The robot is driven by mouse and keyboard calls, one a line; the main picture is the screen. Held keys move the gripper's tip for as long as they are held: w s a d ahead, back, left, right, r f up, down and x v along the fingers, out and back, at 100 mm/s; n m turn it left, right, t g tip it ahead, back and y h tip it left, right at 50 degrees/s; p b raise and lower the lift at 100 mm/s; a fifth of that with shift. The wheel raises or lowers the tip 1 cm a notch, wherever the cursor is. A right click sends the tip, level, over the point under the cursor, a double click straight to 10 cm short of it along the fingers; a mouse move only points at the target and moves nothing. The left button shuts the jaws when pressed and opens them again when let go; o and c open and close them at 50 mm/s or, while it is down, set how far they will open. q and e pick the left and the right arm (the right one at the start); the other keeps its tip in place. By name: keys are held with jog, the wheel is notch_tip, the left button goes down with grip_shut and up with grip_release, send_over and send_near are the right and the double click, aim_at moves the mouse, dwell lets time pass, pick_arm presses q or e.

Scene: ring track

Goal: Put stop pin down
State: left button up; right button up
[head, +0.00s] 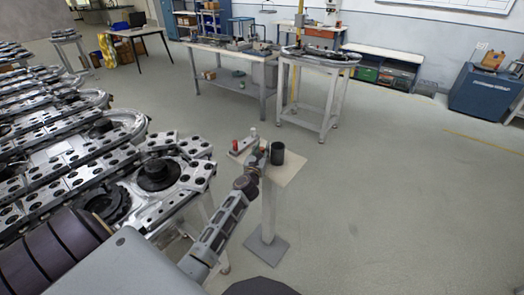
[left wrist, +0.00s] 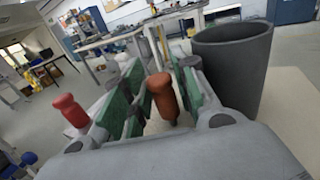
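The orange-brown stop pin (left wrist: 162,95) stands between the green pads of my left gripper (left wrist: 160,88) in the left wrist view. In the head view my left gripper (head: 260,156) is low over the stand top (head: 290,165), between a grey bar and a dark cup. My right gripper is not in view.
The open dark cup (head: 277,153) stands close right of the gripper. A red pin (head: 235,146) and a pale pin (head: 253,133) are at the grey bar (head: 243,146) on the left. Track links (head: 150,175) fill the left side. Floor right of the stand is clear.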

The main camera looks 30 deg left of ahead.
pick_arm(q)
jog(key=shift+r, duration=0.15)
jog(key=v, duration=1.2)
dwell(0.3)
dwell(0.7)
